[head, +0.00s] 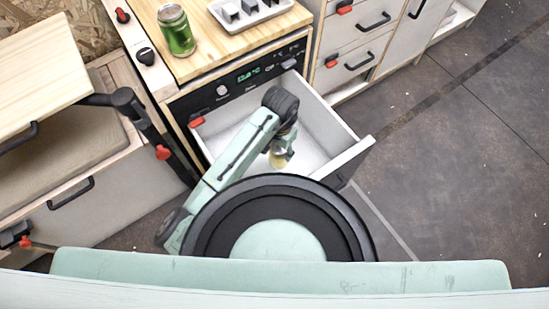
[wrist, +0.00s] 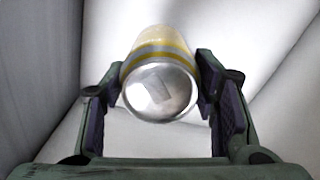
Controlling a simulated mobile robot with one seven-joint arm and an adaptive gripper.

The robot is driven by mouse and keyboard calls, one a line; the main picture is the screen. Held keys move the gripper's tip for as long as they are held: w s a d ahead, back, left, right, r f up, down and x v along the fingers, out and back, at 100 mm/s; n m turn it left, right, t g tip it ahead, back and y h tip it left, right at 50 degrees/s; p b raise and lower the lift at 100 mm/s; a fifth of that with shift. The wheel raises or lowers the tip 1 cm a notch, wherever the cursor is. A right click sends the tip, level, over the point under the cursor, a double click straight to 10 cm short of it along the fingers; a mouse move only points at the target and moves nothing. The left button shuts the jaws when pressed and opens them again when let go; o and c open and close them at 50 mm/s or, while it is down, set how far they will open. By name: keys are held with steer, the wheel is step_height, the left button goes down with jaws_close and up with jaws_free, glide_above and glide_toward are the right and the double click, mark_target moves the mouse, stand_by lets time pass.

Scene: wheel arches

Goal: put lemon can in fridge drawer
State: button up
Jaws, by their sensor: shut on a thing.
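In the head view a small yellowish part of the can (head: 279,160) shows below the end of my arm, inside the outline of the open drawer. The fridge drawer (head: 346,158) is pulled out below the display panel and has a white interior. I cannot tell whether the can touches the drawer floor. The fingers are mostly hidden in the head view.
A green can (head: 177,30) stands on the wooden counter (head: 225,42) above the drawer. A grey tray (head: 247,14) with small blocks is beside it. Closed drawers (head: 355,45) stand to the right. A wooden table (head: 40,65) is at the left. The floor (head: 450,140) at right is clear.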

steer(key=shift+f, duration=3.5)
steer(key=shift+f, duration=0.2)
steer(key=o, duration=1.6)
steer(key=shift+o, duration=0.2)
step_height(320, 180, up, 12)
steer(key=shift+r, duration=0.2)
